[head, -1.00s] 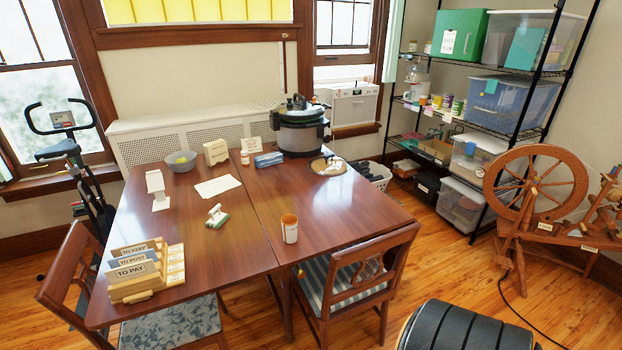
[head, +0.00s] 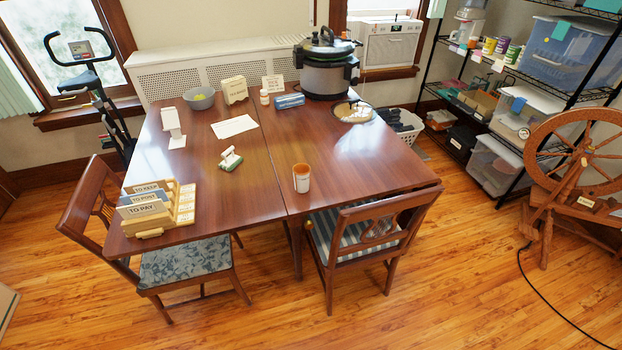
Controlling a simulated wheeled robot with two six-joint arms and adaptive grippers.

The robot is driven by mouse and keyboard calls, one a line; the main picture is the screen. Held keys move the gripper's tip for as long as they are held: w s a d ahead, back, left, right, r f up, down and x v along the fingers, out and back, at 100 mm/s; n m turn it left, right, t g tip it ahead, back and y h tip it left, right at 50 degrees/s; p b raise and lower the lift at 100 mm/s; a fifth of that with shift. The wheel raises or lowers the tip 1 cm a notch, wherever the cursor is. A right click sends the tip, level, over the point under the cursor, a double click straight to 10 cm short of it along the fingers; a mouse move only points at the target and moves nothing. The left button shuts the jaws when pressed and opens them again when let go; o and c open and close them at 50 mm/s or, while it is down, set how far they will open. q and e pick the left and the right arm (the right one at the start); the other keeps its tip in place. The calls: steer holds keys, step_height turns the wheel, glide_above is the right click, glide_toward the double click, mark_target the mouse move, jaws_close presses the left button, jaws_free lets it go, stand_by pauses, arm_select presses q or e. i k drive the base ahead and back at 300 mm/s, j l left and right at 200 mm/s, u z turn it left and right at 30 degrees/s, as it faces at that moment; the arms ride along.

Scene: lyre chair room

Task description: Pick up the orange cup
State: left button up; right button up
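The orange cup (head: 301,179) stands upright on the wooden table (head: 330,145), near its front edge and just behind the striped chair. It has a pale wrapped side and an orange rim and inside. Nothing touches it. Neither of my grippers shows in the head view.
A striped-seat chair (head: 362,240) stands at the table's front right, and a floral-seat chair (head: 185,262) at the front left. A letter sorter (head: 158,208), a small white-and-green item (head: 230,158) and a large pot (head: 327,72) are on the table. The floor in front is clear.

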mark_target(301, 171)
steer(key=z, duration=4.4)
steer(key=u, duration=3.95)
steer(key=i+j+z, duration=0.1)
steer(key=j, duration=0.35)
steer(key=i+j+z, duration=0.1)
steer(key=j, duration=0.4)
steer(key=i+j+z, duration=0.1)
steer(key=j, duration=0.35)
